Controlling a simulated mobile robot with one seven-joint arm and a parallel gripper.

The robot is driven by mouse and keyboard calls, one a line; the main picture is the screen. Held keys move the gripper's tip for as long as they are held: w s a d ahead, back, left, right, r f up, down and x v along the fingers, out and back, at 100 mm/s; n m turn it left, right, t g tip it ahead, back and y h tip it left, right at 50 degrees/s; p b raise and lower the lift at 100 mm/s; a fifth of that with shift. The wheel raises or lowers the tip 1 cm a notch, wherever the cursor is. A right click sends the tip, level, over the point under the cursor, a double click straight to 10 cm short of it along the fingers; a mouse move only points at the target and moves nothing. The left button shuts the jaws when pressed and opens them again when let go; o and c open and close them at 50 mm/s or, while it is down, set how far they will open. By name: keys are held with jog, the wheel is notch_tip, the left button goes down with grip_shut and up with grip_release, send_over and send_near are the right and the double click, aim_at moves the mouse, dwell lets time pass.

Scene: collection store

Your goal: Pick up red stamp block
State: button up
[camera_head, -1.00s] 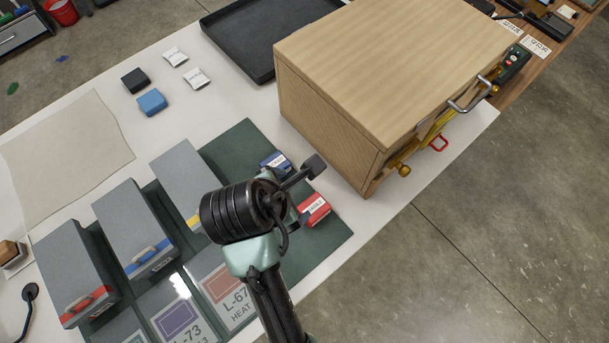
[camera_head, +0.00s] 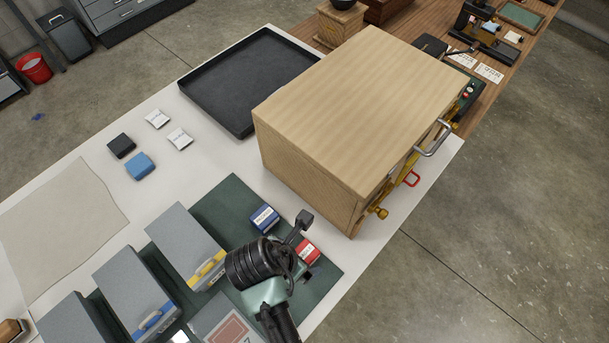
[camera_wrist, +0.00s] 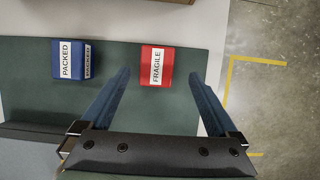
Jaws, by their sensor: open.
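The red stamp block (camera_wrist: 157,66) has a white label reading FRAGILE and sits on the dark green mat (camera_wrist: 120,110). In the head view the red block (camera_head: 307,251) is partly hidden behind my arm. My gripper (camera_wrist: 161,80) is open, with one finger on each side of the red block's line in the wrist view. Nothing is between the fingers' grip surfaces that I can see held. A blue stamp block (camera_wrist: 70,60) labelled PACKED stands to the left of the red one, outside the fingers. It also shows in the head view (camera_head: 264,218).
A large wooden cabinet (camera_head: 350,110) with a metal handle stands just beyond the blocks. Grey boxes (camera_head: 185,245) stand left of my arm. A black tray (camera_head: 215,110), a black block (camera_head: 121,145) and a light blue block (camera_head: 140,166) lie farther back. The table's right edge is close.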

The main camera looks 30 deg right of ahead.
aim_at(304, 254)
jog(key=shift+w+p+x, duration=0.2)
jog(key=shift+p+x, duration=0.1)
jog(key=shift+x, duration=2.25)
jog(key=c, duration=1.5)
notch_tip(304, 254, up, 10)
jog(key=shift+r, duration=0.1)
